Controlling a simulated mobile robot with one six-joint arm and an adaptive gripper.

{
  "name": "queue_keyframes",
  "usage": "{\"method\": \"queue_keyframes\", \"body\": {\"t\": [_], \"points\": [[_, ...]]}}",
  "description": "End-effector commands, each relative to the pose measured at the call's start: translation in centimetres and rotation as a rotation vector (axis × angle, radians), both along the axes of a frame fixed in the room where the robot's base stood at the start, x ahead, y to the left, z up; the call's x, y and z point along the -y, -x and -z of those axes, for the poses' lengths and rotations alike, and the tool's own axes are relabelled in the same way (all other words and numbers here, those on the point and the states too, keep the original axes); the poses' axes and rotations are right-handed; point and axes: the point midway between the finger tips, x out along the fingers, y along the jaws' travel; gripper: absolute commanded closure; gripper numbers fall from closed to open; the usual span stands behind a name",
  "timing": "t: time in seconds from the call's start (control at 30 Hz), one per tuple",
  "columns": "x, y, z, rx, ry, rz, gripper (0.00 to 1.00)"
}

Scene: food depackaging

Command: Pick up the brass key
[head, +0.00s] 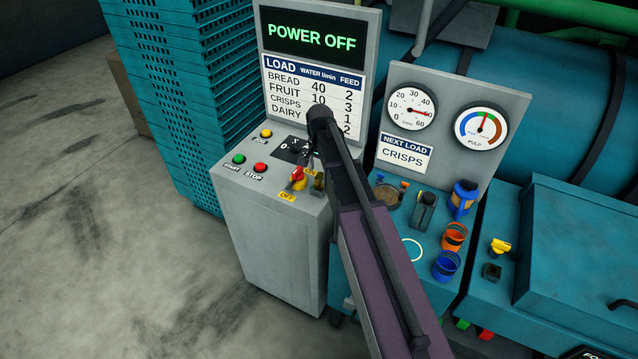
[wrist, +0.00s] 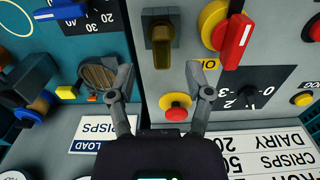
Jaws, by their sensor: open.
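The brass key (wrist: 162,46) shows in the wrist view as an olive-brown piece at a dark square housing on the grey panel. It lies beyond my fingertips, roughly in line with the gap between them. In the head view an olive-brass piece (head: 318,183), likely the same key, stands at the cabinet's right edge, right of the red and yellow switch. My gripper (wrist: 161,80) is open, its two fingers apart with nothing held between them. In the head view my arm hides most of my gripper.
The red-handled yellow rotary switch (head: 298,179) sits close left of the key. The grey cabinet also bears a green button (head: 239,158) and red stop button (head: 260,167). A teal panel with an orange cup (head: 454,236) and blue cup (head: 446,265) lies to the right.

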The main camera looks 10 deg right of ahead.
Motion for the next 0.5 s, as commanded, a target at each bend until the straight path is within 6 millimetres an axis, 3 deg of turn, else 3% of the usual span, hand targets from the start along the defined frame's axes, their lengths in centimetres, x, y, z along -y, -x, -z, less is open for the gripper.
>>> {"method": "queue_keyframes", "body": {"t": [0.27,0.5], "points": [[0.0,0.0,0.2,0.000,0.000,0.000,0.34],[-0.1,0.0,1.5,0.000,0.000,0.000,0.34]]}}
